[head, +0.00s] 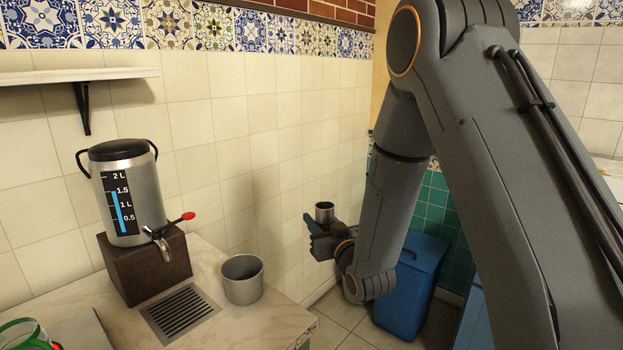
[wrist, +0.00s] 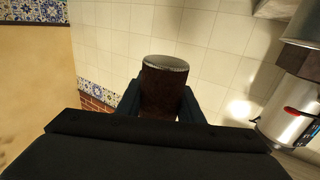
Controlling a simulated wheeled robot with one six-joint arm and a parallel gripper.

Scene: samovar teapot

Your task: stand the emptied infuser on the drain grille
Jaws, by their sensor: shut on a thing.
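In the wrist view the infuser (wrist: 163,92) sits between the two fingers (wrist: 160,105), with a dark brownish side and a pale end. I cannot see whether anything is inside it. The drain grille (head: 180,312) is a slotted dark metal plate on the counter, with nothing standing on it. My gripper is well to its right.
A larger grey metal cup (head: 243,280) stands on the counter (head: 262,327) just right of the grille. A samovar (head: 128,195) with a red-handled tap stands on a brown block (head: 146,266) behind the grille. A blue bin (head: 411,285) stands beyond the counter.

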